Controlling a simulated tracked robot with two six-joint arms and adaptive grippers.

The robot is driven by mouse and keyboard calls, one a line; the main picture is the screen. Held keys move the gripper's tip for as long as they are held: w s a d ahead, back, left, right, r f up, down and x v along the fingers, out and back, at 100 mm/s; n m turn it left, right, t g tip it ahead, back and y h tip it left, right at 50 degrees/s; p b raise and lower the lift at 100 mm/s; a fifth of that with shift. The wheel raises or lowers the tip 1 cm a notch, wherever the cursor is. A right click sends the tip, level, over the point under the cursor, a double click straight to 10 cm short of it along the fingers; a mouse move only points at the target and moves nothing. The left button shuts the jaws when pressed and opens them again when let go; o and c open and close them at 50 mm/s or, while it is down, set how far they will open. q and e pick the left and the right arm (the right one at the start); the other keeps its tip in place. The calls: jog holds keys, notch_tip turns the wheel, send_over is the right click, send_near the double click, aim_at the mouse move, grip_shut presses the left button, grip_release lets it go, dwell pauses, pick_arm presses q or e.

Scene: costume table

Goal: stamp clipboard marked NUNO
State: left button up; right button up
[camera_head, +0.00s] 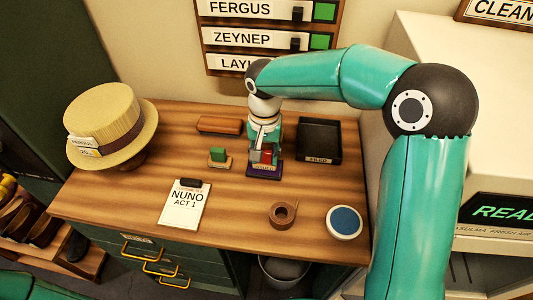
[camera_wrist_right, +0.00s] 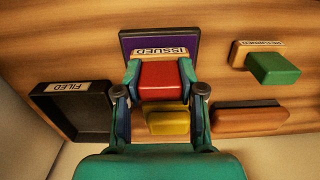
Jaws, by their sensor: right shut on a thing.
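The white clipboard (camera_head: 185,203) with a black clip lies flat on the wooden table and reads NUNO, ACT 1. My right gripper (camera_head: 265,148) reaches down at the back middle. It is shut on the red block (camera_wrist_right: 160,80), which shows between its fingers in the wrist view. The red block is at a purple base (camera_wrist_right: 127,45) labelled ISSUED. A yellow block (camera_wrist_right: 168,121) shows behind it, partly hidden by my gripper. A green-handled stamp (camera_head: 217,155) on a wooden base stands to the left. My left gripper is out of view.
A black tray (camera_head: 320,138) labelled FILED is right of my gripper. A brown block (camera_head: 219,125) lies at the back. A tape roll (camera_head: 283,214) and a blue round pad (camera_head: 344,222) lie at the front right. A straw hat (camera_head: 105,118) stands left.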

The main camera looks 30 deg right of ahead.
dwell(0.4)
jog(key=shift+r+p, duration=2.8)
jog(key=shift+r, duration=0.7)
